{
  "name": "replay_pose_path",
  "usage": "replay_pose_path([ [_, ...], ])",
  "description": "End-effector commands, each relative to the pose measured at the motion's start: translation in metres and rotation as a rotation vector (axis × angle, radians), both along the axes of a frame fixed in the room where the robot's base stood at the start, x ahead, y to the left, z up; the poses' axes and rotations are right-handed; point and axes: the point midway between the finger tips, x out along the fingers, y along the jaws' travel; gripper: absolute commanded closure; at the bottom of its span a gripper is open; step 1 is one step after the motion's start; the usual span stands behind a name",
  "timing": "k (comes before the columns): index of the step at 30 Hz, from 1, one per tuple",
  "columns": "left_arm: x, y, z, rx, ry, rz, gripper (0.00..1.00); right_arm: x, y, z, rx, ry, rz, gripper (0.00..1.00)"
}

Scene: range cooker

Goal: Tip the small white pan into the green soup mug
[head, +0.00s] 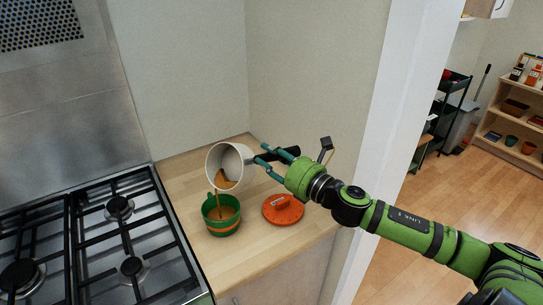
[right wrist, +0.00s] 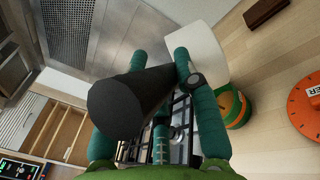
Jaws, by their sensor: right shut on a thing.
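The small white pan (head: 222,155) is tilted in the air above and slightly right of the green soup mug (head: 224,229). A stream of brown soup (head: 217,201) runs from the pan's rim down into the mug, and brown liquid shows inside both. My right gripper (head: 268,160) is shut on the pan's black handle (head: 290,152). In the right wrist view the handle (right wrist: 128,104) lies between the fingers, with the white pan body (right wrist: 198,55) beyond and part of the mug (right wrist: 237,108) at right. The mug, with an orange band, stands upright. My left gripper is out of view.
A gas hob (head: 108,244) is close on the left. Walls bound the counter behind. Free counter remains in front of the mug and lid.

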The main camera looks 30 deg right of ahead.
Motion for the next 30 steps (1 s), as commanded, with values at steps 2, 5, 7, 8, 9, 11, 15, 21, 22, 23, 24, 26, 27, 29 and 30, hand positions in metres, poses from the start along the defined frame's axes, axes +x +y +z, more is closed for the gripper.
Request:
replay_pose_path([
  [2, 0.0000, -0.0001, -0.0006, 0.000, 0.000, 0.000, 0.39, -0.0008, 0.0025, 0.0026, -0.015, -0.013, 0.002, 1.00],
  [5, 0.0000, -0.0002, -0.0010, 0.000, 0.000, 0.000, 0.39, -0.0020, 0.0052, 0.0027, -0.035, -0.023, 0.002, 1.00],
  [7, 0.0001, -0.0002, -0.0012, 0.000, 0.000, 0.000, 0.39, -0.0028, 0.0070, 0.0030, -0.050, -0.029, 0.001, 1.00],
  [8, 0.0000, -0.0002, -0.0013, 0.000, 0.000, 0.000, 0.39, -0.0031, 0.0078, 0.0032, -0.057, -0.032, 0.001, 1.00],
  [9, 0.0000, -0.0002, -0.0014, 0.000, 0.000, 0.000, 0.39, -0.0035, 0.0087, 0.0033, -0.064, -0.036, 0.000, 1.00],
  [11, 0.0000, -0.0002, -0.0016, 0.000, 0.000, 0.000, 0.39, -0.0040, 0.0096, 0.0035, -0.072, -0.039, 0.000, 1.00],
  [15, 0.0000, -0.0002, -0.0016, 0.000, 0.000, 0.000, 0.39, -0.0045, 0.0107, 0.0037, -0.083, -0.045, 0.000, 1.00],
  [21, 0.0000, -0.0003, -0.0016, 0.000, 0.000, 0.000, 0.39, -0.0045, 0.0107, 0.0038, -0.084, -0.045, 0.000, 1.00],
  [22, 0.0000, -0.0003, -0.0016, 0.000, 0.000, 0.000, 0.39, -0.0045, 0.0107, 0.0037, -0.084, -0.045, 0.000, 1.00],
  [23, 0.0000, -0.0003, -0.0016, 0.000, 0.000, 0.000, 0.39, -0.0045, 0.0107, 0.0037, -0.084, -0.045, 0.000, 1.00],
  [24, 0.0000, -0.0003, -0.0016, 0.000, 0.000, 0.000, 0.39, -0.0045, 0.0107, 0.0037, -0.083, -0.045, 0.000, 1.00],
  [26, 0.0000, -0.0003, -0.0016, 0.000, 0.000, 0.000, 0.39, -0.0045, 0.0107, 0.0037, -0.083, -0.045, 0.000, 1.00],
  [27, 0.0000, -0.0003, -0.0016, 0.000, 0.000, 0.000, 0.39, -0.0044, 0.0106, 0.0037, -0.083, -0.045, 0.000, 1.00],
  [29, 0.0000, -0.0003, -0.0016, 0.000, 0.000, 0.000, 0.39, -0.0044, 0.0106, 0.0037, -0.083, -0.045, 0.000, 1.00],
  [30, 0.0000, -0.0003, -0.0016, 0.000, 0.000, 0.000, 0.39, -0.0044, 0.0106, 0.0037, -0.083, -0.045, 0.000, 1.00],
])
